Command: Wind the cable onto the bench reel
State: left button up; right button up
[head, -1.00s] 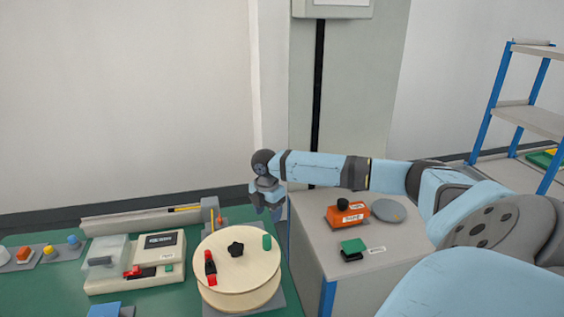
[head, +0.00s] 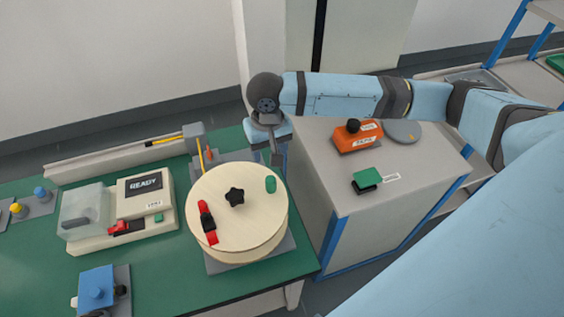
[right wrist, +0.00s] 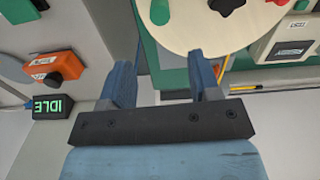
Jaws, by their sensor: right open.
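The bench reel (head: 255,225) is a pale wooden drum on a grey plate, with a black star knob (head: 235,196), a green peg handle (head: 271,184) and a red and black clamp (head: 207,222) on top. A yellow cable (head: 201,155) runs from the grey guide post (head: 194,136) to the reel's back edge. My right gripper (head: 277,157) is at the reel's far right side, apart from it. In the right wrist view the right gripper (right wrist: 163,82) is open and empty, with the reel (right wrist: 205,22) and green handle (right wrist: 160,12) beyond its fingers. My left gripper is not in view.
A beige machine (head: 118,213) reading READY stands left of the reel, and a blue device (head: 98,286) in front of it. A grey cabinet (head: 390,190) to the right carries an orange tape unit (head: 356,137) and a green-topped block (head: 367,179). A blue-framed shelf (head: 515,45) stands behind.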

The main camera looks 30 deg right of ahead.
aim_at(270, 178)
jog(key=f, duration=1.3)
jog(key=shift+s+a+f+p, duration=0.1)
jog(key=shift+s+f+p, duration=0.15)
jog(key=shift+p, duration=0.1)
jog(key=shift+m, duration=0.3)
grip_shut()
jog(key=shift+w, duration=0.1)
